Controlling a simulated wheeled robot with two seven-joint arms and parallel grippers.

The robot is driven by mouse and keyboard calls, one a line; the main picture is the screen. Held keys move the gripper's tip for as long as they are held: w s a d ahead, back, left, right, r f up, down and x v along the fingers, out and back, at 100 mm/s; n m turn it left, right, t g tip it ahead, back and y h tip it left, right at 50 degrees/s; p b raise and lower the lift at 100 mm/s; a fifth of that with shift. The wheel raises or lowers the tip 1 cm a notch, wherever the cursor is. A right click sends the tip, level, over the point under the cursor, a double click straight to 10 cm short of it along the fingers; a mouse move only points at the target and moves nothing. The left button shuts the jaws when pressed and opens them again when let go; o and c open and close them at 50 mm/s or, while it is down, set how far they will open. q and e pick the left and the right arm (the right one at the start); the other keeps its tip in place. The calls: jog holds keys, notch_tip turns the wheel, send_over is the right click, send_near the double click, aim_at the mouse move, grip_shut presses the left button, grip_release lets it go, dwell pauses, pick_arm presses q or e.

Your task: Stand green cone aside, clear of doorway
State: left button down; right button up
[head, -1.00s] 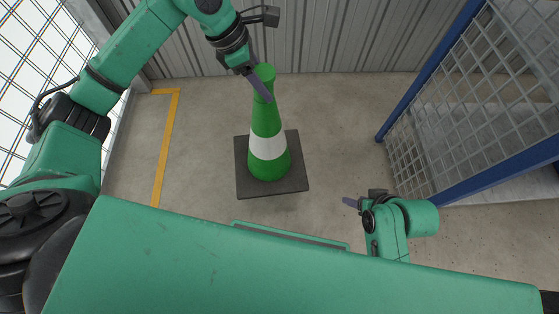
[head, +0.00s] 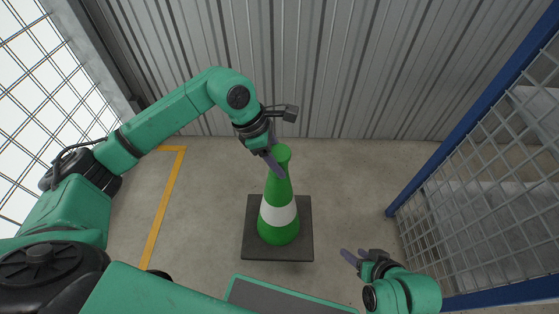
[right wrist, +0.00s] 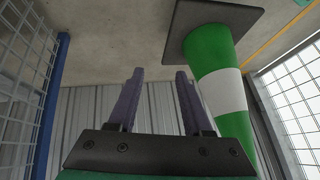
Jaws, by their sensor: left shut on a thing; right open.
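The green cone (head: 282,187) with a white band and a square black base (head: 250,240) is upright in the middle of the head view. My left gripper (head: 275,165) is shut on the cone near its top. I cannot tell whether the base touches the floor. My right gripper (head: 350,257) is open and empty, low and to the right of the cone, apart from it. In the right wrist view the cone (right wrist: 215,70) shows inverted, right of the open fingers of my right gripper (right wrist: 158,75).
A corrugated metal wall (head: 330,70) stands behind the cone. A blue-framed mesh panel (head: 470,220) is on the right, and a white-lit grid window (head: 50,90) on the left. A yellow floor line (head: 165,205) runs left of the cone. Concrete floor (head: 350,180) around the cone is bare.

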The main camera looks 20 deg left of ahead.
aim_at(279, 192)
pick_arm(q)
notch_tip(279, 192, down, 10)
jog(key=shift+f+b, duration=0.25)
jog(key=shift+b, duration=1)
notch_tip(279, 192, down, 4)
jog(key=shift+f+b, duration=0.15)
jog(key=shift+b, duration=0.35)
pick_arm(e)
jog(key=w+a+f+m+t+y, duration=0.1)
jog(key=a+f+t+y, duration=0.2)
jog(key=a+t, duration=0.2)
jog(key=shift+a, duration=0.85)
jog(key=shift+f, duration=0.1)
pick_arm(q)
jog(key=shift+c, duration=1.3)
grip_release()
jog(key=shift+f, duration=0.15)
